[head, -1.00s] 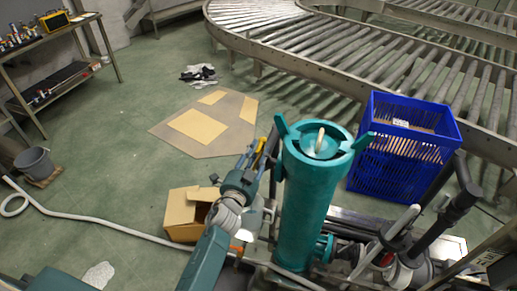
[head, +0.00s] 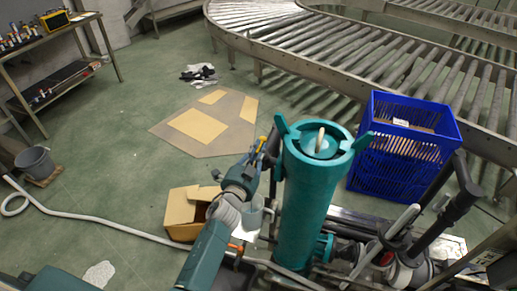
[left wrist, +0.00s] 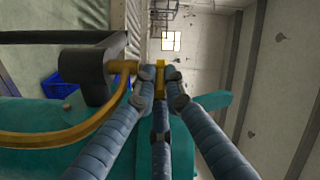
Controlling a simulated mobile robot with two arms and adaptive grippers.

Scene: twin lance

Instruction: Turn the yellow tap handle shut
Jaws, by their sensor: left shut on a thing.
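The yellow tap handle (left wrist: 160,74) shows in the left wrist view as a short yellow piece between my left fingertips. My left gripper (left wrist: 157,85) is shut on it. A dark tap body (left wrist: 90,75) with a yellow neck sits just left of the fingers. In the head view my left gripper (head: 259,153) is beside the upper left side of the tall teal cylinder (head: 308,195). Only a small bit of yellow shows there, and my gripper and wrist hide most of the tap. My right gripper is not in view.
An open cardboard box (head: 183,213) stands left of my left arm. A blue crate (head: 400,150) stands right of the cylinder, in front of the roller conveyor (head: 300,50). A pale hose (head: 110,225) lies on the floor at left. A grey bucket (head: 34,163) stands beyond it.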

